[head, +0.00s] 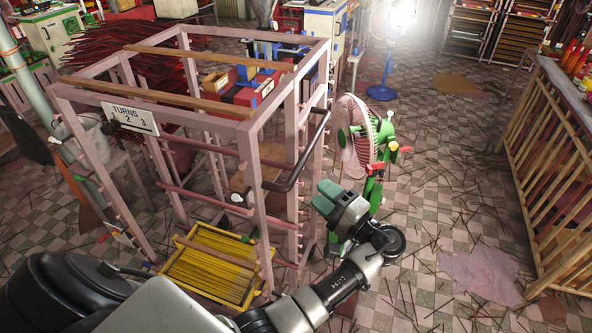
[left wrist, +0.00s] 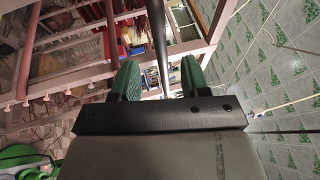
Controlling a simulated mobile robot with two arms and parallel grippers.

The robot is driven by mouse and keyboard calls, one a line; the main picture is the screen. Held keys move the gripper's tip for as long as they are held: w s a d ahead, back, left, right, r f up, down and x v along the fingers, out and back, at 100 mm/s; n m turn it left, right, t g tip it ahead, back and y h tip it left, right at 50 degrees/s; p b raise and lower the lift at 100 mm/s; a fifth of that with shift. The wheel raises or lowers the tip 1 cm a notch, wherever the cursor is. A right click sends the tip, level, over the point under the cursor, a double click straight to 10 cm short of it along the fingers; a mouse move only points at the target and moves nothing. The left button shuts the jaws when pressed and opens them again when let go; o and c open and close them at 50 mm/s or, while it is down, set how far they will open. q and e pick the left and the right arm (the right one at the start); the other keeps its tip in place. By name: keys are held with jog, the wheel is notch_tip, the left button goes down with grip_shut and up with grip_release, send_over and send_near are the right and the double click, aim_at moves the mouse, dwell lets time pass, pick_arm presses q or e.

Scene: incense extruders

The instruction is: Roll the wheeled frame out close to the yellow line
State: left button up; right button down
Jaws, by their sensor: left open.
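The wheeled frame (head: 247,170) is a tall pale-pink open rack, standing left of centre in the head view. A black handle bar (head: 300,160) juts from its right side. My left gripper (head: 325,197), with green fingers, is open just right of the frame and a little below the handle. In the left wrist view the fingers (left wrist: 157,82) are apart, and the dark bar (left wrist: 159,42) appears in line with the gap between them; I cannot tell whether it touches. The frame's wheels are not clearly seen. I see no yellow line. My right gripper is out of view.
A green fan (head: 362,140) stands close to the right of my gripper. A yellow tray of sticks (head: 212,268) sits low in the frame. A slatted wooden counter (head: 555,170) lines the right side. The tiled floor (head: 440,200) between is open but strewn with thin sticks.

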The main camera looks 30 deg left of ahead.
aim_at(296, 170)
pick_arm(q)
jog(key=p+x, duration=0.3)
jog(key=x, duration=0.5)
jog(key=shift+a, duration=0.35)
grip_shut()
